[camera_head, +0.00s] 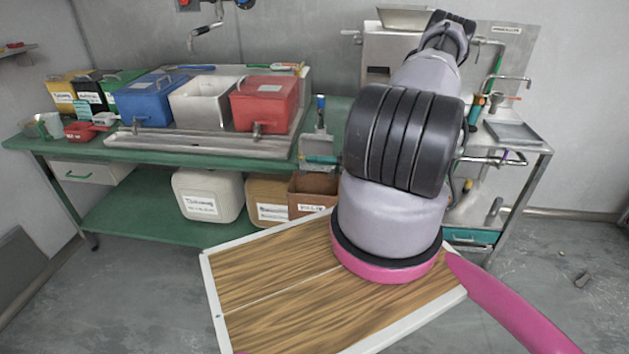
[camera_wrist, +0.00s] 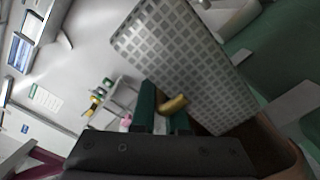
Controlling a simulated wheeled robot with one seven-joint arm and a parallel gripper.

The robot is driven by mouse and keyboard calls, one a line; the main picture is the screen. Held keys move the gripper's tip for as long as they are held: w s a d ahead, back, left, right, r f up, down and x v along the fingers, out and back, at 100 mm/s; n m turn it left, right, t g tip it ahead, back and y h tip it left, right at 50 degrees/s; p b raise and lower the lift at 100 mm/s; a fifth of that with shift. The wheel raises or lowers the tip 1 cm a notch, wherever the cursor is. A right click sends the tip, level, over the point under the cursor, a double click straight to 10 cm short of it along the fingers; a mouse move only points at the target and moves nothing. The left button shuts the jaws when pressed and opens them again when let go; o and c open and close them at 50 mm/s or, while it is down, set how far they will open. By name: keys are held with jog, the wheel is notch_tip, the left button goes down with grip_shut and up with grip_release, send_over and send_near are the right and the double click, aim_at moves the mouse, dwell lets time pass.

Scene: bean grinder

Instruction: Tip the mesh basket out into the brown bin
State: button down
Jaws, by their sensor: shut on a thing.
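The mesh basket (camera_wrist: 188,62) shows in the wrist view as a light grey wall with a grid of square holes, tilted across the picture. My gripper (camera_wrist: 165,112) has green fingers shut close to the basket, with a small golden piece between them that looks like its handle. A brown rim and wall at the lower right of the wrist view look like the brown bin (camera_wrist: 285,142), right beside the basket's lower edge. In the head view the brown bin (camera_head: 313,190) stands under the bench, partly behind my arm. My arm hides the gripper there. The basket's contents are not visible.
Left of the brown bin stand a tan bin (camera_head: 268,198) and a white bin (camera_head: 208,196) on the lower shelf. Blue (camera_head: 152,100), white (camera_head: 202,103) and red (camera_head: 264,104) containers stand on the green bench (camera_head: 80,150). A wood-topped panel (camera_head: 270,295) fills the foreground.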

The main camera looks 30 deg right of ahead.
jog(key=shift+s+a+f+n+b, duration=0.1)
jog(key=shift+s+a+n+b, duration=0.2)
jog(key=shift+n+b, duration=0.55)
jog(key=shift+s+a+n+b, duration=0.2)
jog(key=shift+s+n+b, duration=0.15)
jog(key=shift+n+b, duration=0.45)
jog(key=shift+s+n+b, duration=0.15)
jog(key=shift+n+b, duration=0.2)
jog(key=shift+b, duration=0.25)
jog(key=shift+s+a+f+n, duration=0.15)
jog(key=shift+s+a+n, duration=0.15)
jog(key=shift+n, duration=0.3)
